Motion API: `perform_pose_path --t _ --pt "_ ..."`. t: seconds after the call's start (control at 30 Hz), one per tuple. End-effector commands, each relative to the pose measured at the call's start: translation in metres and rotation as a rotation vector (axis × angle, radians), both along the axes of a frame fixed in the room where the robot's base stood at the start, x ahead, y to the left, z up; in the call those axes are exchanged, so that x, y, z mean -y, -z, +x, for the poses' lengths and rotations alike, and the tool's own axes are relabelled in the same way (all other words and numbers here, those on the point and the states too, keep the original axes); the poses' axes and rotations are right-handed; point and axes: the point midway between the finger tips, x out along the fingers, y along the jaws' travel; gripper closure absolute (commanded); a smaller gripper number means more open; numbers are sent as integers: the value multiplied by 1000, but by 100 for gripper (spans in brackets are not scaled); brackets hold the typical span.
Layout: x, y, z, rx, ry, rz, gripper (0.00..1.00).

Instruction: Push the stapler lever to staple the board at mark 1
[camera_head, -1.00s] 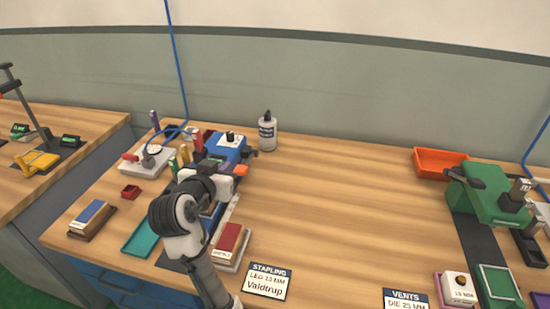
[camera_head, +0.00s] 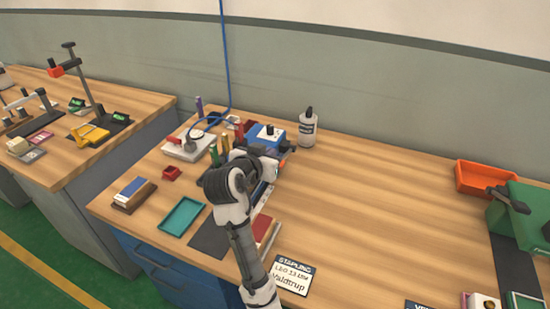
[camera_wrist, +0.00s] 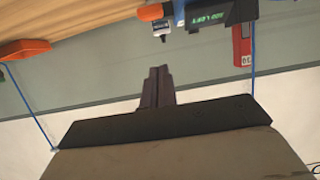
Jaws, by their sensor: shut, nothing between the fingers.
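The blue stapler (camera_head: 265,137) stands at the back of the stapling station, with a dark knob on top and an orange part at its right side. My arm covers much of its front. I cannot make out the board or mark 1.
A white bottle (camera_head: 308,128) stands right of the stapler. A teal tray (camera_head: 182,216), a blue-topped block (camera_head: 132,192) and a red-topped block (camera_head: 264,232) lie in front. An orange bin (camera_head: 486,178) is at the right. The table between (camera_head: 380,210) is clear.

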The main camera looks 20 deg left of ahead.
Motion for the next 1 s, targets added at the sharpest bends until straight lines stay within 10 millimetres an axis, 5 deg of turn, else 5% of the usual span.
perform_pose_path --t 0.23,0.5,1.0 --pt "3 16 51 -3 2 -2 100" --pt "2 50 43 -3 0 1 100" --pt "1 57 42 1 -1 1 100"
